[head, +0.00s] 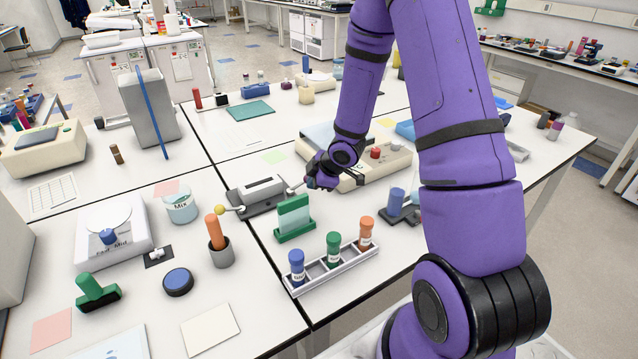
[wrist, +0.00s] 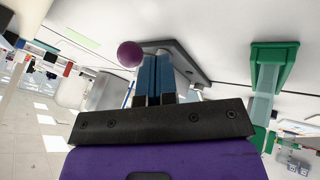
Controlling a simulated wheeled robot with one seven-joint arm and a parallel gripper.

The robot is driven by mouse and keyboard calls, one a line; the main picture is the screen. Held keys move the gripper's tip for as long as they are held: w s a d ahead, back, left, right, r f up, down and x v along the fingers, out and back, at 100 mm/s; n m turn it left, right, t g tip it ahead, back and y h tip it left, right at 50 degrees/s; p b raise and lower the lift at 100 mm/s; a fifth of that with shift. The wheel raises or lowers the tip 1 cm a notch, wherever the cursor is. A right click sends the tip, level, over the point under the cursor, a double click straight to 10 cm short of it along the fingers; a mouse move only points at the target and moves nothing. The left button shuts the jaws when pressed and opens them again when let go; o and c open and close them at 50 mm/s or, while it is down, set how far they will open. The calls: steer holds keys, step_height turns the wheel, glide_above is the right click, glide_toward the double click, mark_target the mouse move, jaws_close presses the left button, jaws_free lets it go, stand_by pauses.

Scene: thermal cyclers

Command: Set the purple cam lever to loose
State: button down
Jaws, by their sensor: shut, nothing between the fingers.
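The purple ball knob (wrist: 130,53) of the cam lever shows in the wrist view, just left of my gripper (wrist: 155,62). The blue fingers are shut with nothing between them, and their tips overlap the knob's device in the picture. Whether they touch the knob is unclear. In the head view the clamp-like device (head: 262,190) has a silver body on a dark grey base. A yellow ball knob (head: 219,209) sticks out at its left, and a rod runs right towards my gripper (head: 312,184).
A green holder (head: 293,220) stands close in front of the device; it also shows right of my fingers in the wrist view (wrist: 268,75). A rack (head: 333,270) of capped tubes lies nearer. A cream instrument (head: 375,168) stands behind my gripper. An orange-handled tool (head: 214,230) stands in a grey cup.

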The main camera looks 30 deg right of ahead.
steer(key=shift+w+d+f, duration=0.15)
steer(key=shift+w, duration=0.5)
steer(key=shift+w, duration=0.1)
steer(key=shift+w+d, duration=0.2)
steer(key=shift+w, duration=0.05)
steer(key=shift+w+d, duration=0.15)
steer(key=shift+w, duration=0.2)
steer(key=shift+s, duration=0.1)
steer(key=shift+s+a, duration=0.35)
steer(key=shift+a, duration=0.1)
steer(key=shift+s, duration=0.15)
